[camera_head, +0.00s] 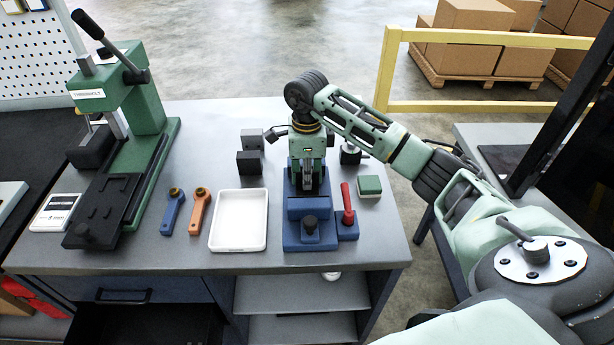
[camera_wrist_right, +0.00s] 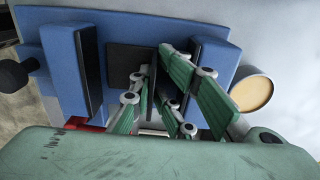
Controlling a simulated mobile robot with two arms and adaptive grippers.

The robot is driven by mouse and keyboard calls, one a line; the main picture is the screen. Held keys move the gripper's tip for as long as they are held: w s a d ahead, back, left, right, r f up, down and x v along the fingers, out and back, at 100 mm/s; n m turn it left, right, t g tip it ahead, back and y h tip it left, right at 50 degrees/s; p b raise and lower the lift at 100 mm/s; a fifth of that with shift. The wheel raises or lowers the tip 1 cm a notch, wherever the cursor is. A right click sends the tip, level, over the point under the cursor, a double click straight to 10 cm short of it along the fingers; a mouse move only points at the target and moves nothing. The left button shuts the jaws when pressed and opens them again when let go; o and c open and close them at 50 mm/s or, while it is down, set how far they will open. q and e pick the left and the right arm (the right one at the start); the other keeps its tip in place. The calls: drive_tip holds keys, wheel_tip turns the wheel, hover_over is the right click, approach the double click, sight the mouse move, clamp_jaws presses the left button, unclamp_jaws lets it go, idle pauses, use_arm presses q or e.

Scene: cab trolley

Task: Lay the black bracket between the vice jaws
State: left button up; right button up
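The blue vice (camera_head: 309,208) stands near the table's front edge, and its two dark-faced jaws (camera_wrist_right: 72,70) show in the right wrist view. The black bracket (camera_wrist_right: 124,60) shows there as a dark plate in the gap between the jaws, apart from the left one; whether it touches the vice bed is hidden. My right gripper (camera_head: 310,183) points down over the vice. In the wrist view its green fingers (camera_wrist_right: 157,72) are close together on the bracket's dark upright edge, their tips between the jaws. The bracket cannot be made out in the head view. My left gripper is out of view.
A white tray (camera_head: 239,220) lies left of the vice. A red-handled tool on a blue block (camera_head: 347,222) and a green-topped block (camera_head: 370,187) stand close on its right. Dark blocks (camera_head: 250,162) are behind the tray. A green press (camera_head: 146,105) stands at the left.

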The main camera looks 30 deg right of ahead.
drive_tip(key=shift+w+d, duration=0.1)
drive_tip(key=shift+d, duration=0.05)
wheel_tip(320, 180, up, 12)
idle(0.7)
